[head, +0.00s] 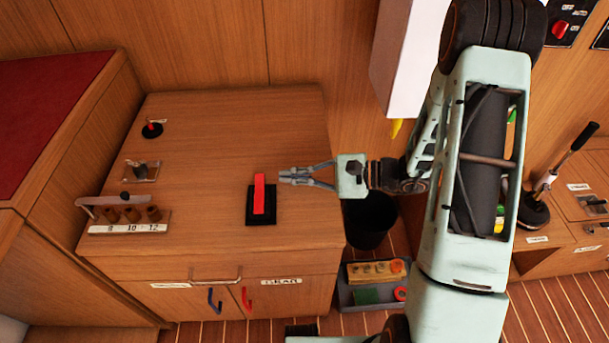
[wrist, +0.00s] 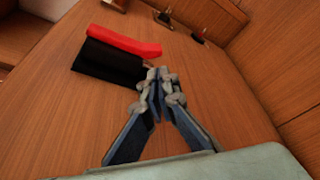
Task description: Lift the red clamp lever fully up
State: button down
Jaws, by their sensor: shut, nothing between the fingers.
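The red clamp lever (head: 259,194) lies along its black base (head: 252,219) on top of the wooden cabinet. In the wrist view, the red lever (wrist: 124,40) and its black base (wrist: 108,63) are at the upper left. My gripper (head: 283,177) is just right of the lever, with its fingertips pointing left towards it and a small gap between them. In the wrist view, my gripper (wrist: 158,72) is shut and empty, its fingertips near the end of the black base. The lever is not in its grip.
A rack with several brown plugs (head: 131,213), a metal latch (head: 141,171) and a small red-topped switch (head: 152,129) stand on the cabinet's left side. A white box (head: 400,60) hangs at the back right. A black bin (head: 371,220) stands below the cabinet's right edge. The cabinet top behind the lever is clear.

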aim_at(276, 185)
jog(key=shift+x, duration=2.1)
jog(key=shift+b, duration=0.45)
